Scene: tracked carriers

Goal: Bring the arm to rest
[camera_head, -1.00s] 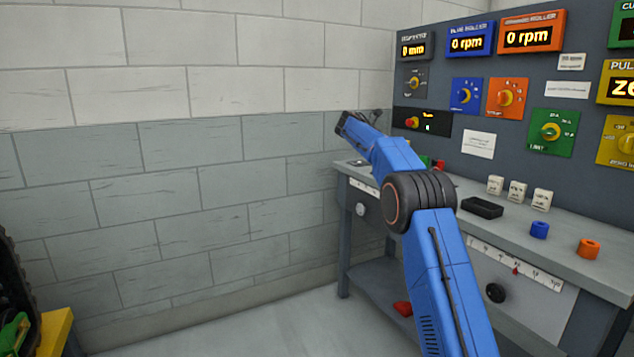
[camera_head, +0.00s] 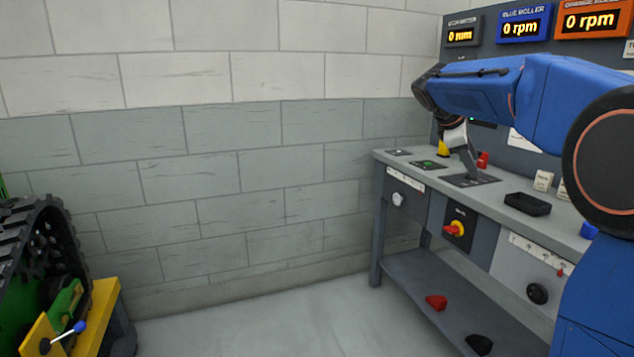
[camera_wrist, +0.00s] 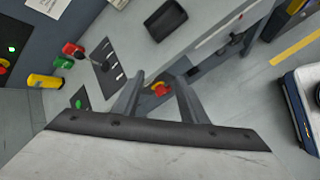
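My blue arm crosses the right of the head view, folded over the bench (camera_head: 400,168). My gripper (camera_head: 470,165) hangs from its dark wrist, and its grey fingers point down over the bench top in the head view. In the wrist view my gripper (camera_wrist: 158,80) has its two grey fingers apart with nothing between them. A red-and-yellow knob on the bench front shows between and beyond them.
The bench top carries a black tray (camera_head: 527,204), a red-knobbed lever (camera_wrist: 73,50) and a yellow piece (camera_wrist: 45,81). Red (camera_head: 436,302) and black pieces lie on the lower shelf. A tracked carrier (camera_head: 40,270) stands at left. Floor between is clear.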

